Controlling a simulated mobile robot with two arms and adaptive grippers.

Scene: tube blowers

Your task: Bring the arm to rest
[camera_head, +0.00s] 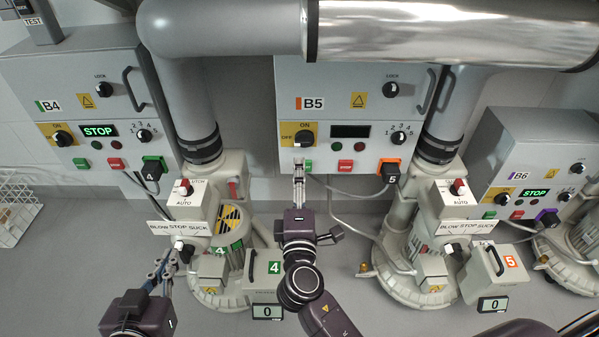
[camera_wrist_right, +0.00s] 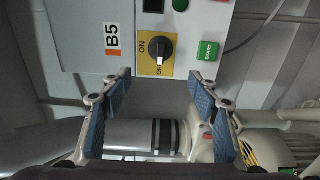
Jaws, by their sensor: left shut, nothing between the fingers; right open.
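My left gripper (camera_head: 166,262) is low on the left in the head view. Its fingers are shut and empty, just left of the lever (camera_head: 183,248) under the left machine's BLOW STOP SUCK plate. I cannot tell whether they touch it. My right gripper (camera_head: 298,168) is near the lower left of the B5 box (camera_head: 410,82), its fingers nearly in line in the head view. In the right wrist view its two blue-padded fingers (camera_wrist_right: 160,112) stand wide apart with nothing between them. The ON/OFF knob (camera_wrist_right: 160,55) of B5 is beyond them, its white mark towards OFF.
The B4 box (camera_head: 100,75) and B6 box (camera_head: 560,135) show STOP; the B5 screen (camera_head: 350,131) is dark. Thick pipes (camera_head: 185,95) run down to the blowers. A wire rack (camera_head: 15,205) stands at far left. Bare floor (camera_head: 70,270) lies at lower left.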

